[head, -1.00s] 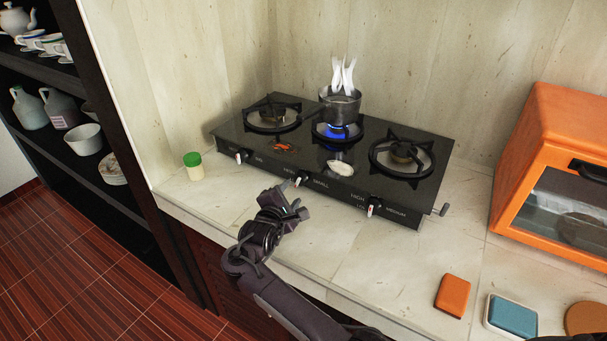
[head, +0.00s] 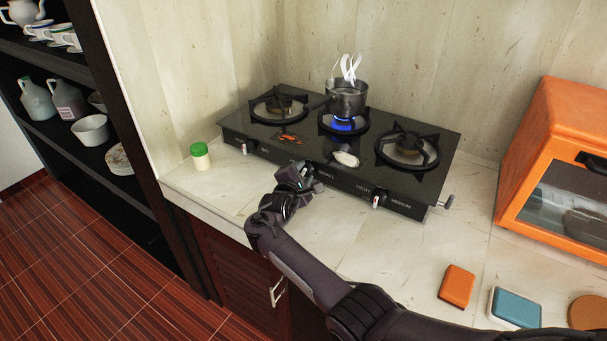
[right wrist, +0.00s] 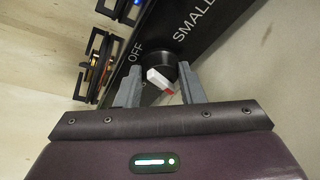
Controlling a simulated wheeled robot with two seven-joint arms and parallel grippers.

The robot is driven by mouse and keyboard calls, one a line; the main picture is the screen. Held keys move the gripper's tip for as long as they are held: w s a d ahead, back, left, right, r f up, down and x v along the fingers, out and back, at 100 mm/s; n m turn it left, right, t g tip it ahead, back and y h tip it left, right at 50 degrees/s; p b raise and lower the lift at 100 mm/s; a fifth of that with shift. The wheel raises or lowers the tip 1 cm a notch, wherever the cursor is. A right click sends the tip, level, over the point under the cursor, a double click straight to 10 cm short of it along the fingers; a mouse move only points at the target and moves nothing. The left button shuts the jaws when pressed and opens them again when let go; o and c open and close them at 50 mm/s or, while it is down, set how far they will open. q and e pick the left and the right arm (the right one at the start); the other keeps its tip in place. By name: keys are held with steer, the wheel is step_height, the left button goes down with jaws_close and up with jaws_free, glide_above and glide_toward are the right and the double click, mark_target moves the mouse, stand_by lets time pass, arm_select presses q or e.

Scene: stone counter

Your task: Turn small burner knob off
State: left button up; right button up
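The small burner knob (right wrist: 157,78) shows in the right wrist view as a black round base with a white, red-tipped bar, beside the words OFF and SMALL. My right gripper (right wrist: 162,80) is open, with one finger on each side of the knob and gaps to the white bar. In the head view the right gripper (head: 308,182) is at the front panel of the black stove (head: 300,158) and hides this knob. A blue flame (head: 342,126) burns on the middle burner under a steaming pot (head: 347,100). My left gripper is not in view.
Other knobs sit at the left (head: 246,148) and right (head: 379,198) of the stove front. A green-lidded jar (head: 200,157) stands left. An orange oven (head: 560,165) stands right. An orange block (head: 457,287) and a blue-topped block (head: 515,307) lie front right. Counter before the stove is clear.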

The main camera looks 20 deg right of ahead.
steer(key=c, duration=0.4)
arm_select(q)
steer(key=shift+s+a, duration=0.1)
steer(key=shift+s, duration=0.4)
arm_select(e)
steer(key=shift+s+f+m, duration=0.1)
steer(key=shift+f+m, duration=0.05)
steer(key=shift+m, duration=0.65)
steer(key=shift+d+f+m+t, duration=0.1)
steer(key=shift+m+t, duration=0.5)
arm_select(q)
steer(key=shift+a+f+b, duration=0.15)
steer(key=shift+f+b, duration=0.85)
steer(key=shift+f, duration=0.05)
arm_select(e)
steer(key=shift+f+m+t, duration=0.1)
steer(key=shift+m+t, duration=0.4)
steer(key=shift+m, duration=1)
steer(key=o, duration=0.7)
